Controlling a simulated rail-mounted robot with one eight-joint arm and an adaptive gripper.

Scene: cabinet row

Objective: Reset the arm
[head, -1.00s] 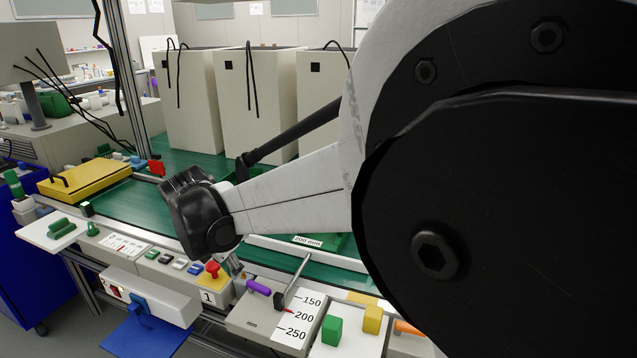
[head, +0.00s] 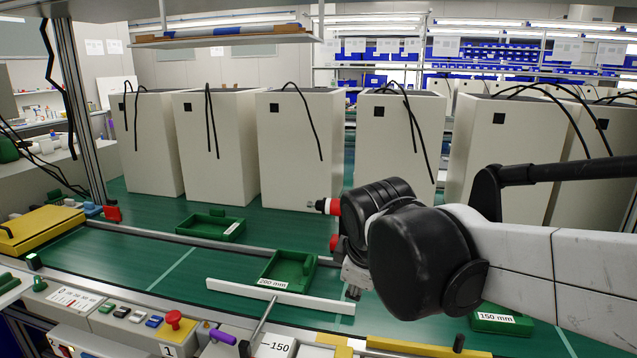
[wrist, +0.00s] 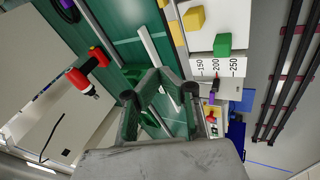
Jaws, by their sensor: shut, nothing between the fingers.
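My arm reaches in from the right edge in the head view, with its black wrist joint over the green conveyor surface (head: 155,255). My gripper (head: 353,291) hangs below the wrist joint, mostly hidden behind it, near a green tray (head: 289,268). In the wrist view, the fingers of my gripper (wrist: 158,72) come together at their tips with nothing between them. The fingers appear above the bench, apart from the things below.
Tall beige cabinets (head: 300,150) stand in a row behind the conveyor. A red-and-black tool (head: 328,206) is near the wrist. A white rail (head: 270,296), a lever (head: 262,322) and a red button (head: 174,318) lie along the front. A shelf (head: 225,35) hangs above.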

